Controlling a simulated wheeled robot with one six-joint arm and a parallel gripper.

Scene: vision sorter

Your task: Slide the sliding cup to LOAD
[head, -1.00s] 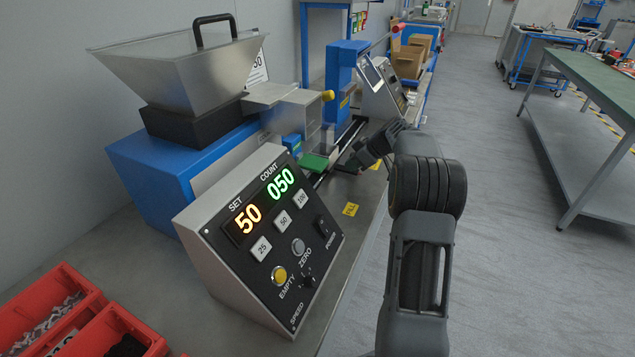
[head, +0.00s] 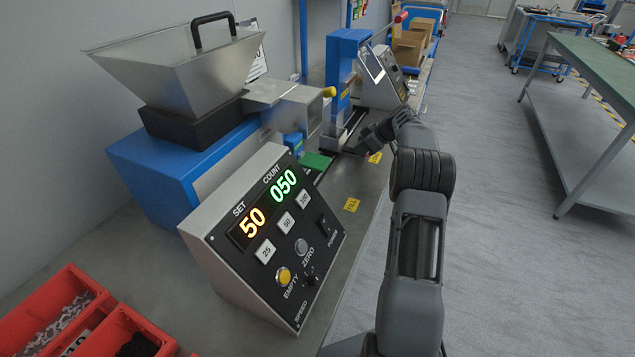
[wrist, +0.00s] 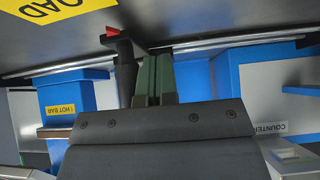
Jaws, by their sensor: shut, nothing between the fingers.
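My gripper (head: 358,147) is low over the rail on the bench, beside the blue hot bar machine. In the wrist view its fingers (wrist: 153,78) are together with nothing between them. A dark upright part with a red pointer (wrist: 112,31), seemingly part of the sliding cup, stands just left of the fingers there. I cannot tell whether they touch. The cup's body is not clear in the head view. The yellow LOAD label (wrist: 45,8) is at the top left of the wrist view; a yellow label (head: 375,157) lies beside my gripper in the head view.
The counter (head: 180,150) with its steel hopper and control panel (head: 265,240) stands on the left, showing 50 and 050. A green part (head: 316,160) is at its outlet. The hot bar machine (head: 345,75) stands farther along. Red bins (head: 60,310) are at the lower left.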

